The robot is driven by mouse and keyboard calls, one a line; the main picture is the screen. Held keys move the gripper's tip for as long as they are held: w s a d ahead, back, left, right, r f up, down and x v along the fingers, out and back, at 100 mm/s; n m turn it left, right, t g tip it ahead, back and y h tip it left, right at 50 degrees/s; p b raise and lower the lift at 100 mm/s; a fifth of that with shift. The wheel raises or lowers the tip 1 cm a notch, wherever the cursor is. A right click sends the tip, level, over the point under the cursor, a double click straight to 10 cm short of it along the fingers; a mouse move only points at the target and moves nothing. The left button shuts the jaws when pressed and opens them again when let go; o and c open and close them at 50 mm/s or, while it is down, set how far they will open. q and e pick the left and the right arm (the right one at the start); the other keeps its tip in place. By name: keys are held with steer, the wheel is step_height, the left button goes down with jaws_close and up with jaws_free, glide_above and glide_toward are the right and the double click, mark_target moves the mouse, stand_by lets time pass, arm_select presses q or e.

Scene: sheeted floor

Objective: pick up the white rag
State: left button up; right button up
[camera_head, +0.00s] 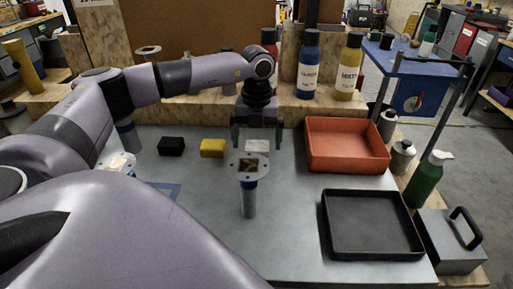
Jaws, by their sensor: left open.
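The white rag (257,146) appears as a small pale, folded block on the grey tabletop, at the right end of a row of small blocks. My left gripper (257,143) points down over it from the far side. Its two fingers are apart, one to the left and one to the right of the rag. I cannot tell whether they touch it. The lower part of the rag is partly hidden by a flanged post in front.
A yellow block (212,148) and a black block (171,146) lie left of the rag. A red tray (347,170) and a black tray (328,222) are at right. Bottles (308,66) stand behind.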

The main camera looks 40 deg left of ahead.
mark_target(257, 145)
arm_select(q)
steer(key=shift+f, duration=0.45)
steer(key=shift+c, duration=0.3)
steer(key=c, duration=1)
steer(key=shift+c, duration=0.2)
steer(key=shift+r, duration=0.1)
step_height(257, 145, up, 20)
steer(key=p, duration=0.1)
